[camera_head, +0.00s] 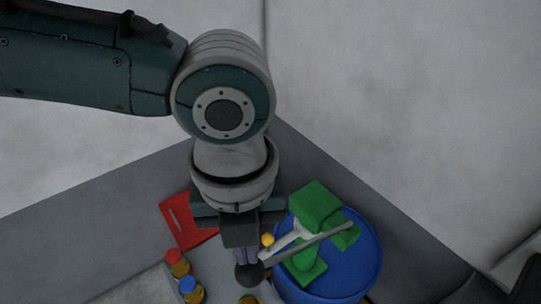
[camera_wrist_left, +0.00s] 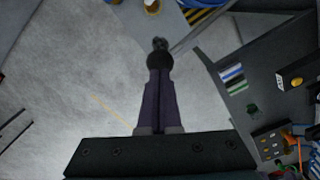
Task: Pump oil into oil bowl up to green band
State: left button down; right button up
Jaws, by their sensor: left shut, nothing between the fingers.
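My left gripper (camera_head: 246,262) points down, shut and empty, with its fingertips at a dark round knob (camera_head: 250,276). The knob ends the grey lever (camera_head: 322,239) of a green pump (camera_head: 316,203) on a blue drum (camera_head: 357,270). In the left wrist view the knob (camera_wrist_left: 159,58) is at the tips of the shut fingers (camera_wrist_left: 159,72); I cannot tell whether they touch. A pale spout (camera_head: 287,241) points left from the pump, with a yellow round thing (camera_head: 268,239) by its end. I cannot make out an oil bowl or green band. My right gripper is not in view.
A jar with a red lid (camera_head: 175,257) and one with a blue lid (camera_head: 188,284) stand left of my gripper. A red flat piece (camera_head: 183,222) lies behind them. An amber thing (camera_head: 248,299) is cut off at the bottom edge. Grey walls stand behind.

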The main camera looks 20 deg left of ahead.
pick_arm(q)
jog(key=shift+f, duration=0.15)
dwell(0.5)
jog(key=shift+f+b, duration=1.2)
jog(key=shift+f, duration=0.2)
notch_tip(320, 180, down, 14)
jog(key=s+a+b, duration=0.1)
jog(key=b, duration=0.9)
jog(key=shift+s+f+b, duration=0.2)
jog(key=shift+s+b, duration=0.05)
jog(key=shift+b, duration=0.1)
jog(key=shift+a+r, duration=0.1)
jog(key=r+p, duration=0.5)
jog(key=r, duration=0.1)
jog(key=w+r+p, duration=0.1)
jog(key=r+p, duration=0.5)
jog(key=d+r+p, duration=0.1)
jog(key=r+p, duration=0.4)
jog(key=r, duration=0.1)
jog(key=shift+w+d+r, duration=0.1)
jog(key=shift+w+r, duration=0.15)
jog(key=shift+r, duration=0.05)
jog(key=shift+f, duration=0.1)
